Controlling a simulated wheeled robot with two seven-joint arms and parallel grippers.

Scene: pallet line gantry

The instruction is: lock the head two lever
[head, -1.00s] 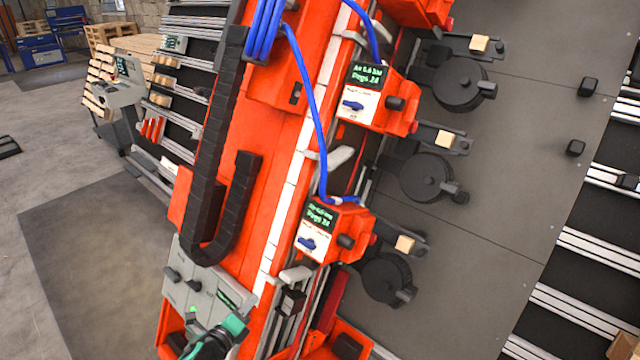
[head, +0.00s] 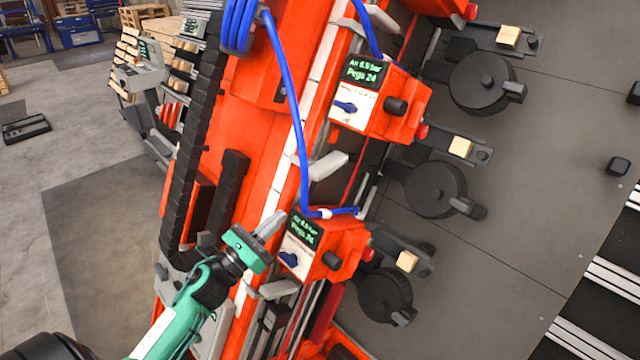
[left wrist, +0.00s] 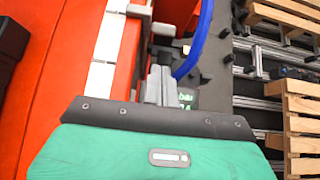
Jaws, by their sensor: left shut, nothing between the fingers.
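The lower orange head box (head: 345,240) has a dark screen with green text (head: 307,234) and a blue lever (head: 288,258) on its white plate. A second orange head box (head: 400,105) higher up has a similar blue lever (head: 345,106). I cannot read which box is head two. My left gripper (head: 276,222) is shut and empty, at the upper left of the lower box, with its tips near the screen. In the left wrist view its shut grey fingers (left wrist: 160,86) partly cover a screen (left wrist: 187,99); the lever there is hidden. My right gripper is out of view.
Blue hoses (head: 290,90) hang down to the lower box, close to my left gripper. A black cable chain (head: 190,150) runs along the orange beam. Black round discs (head: 435,190) and wooden blocks (head: 460,147) lie to the right. Grey floor is open at the left.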

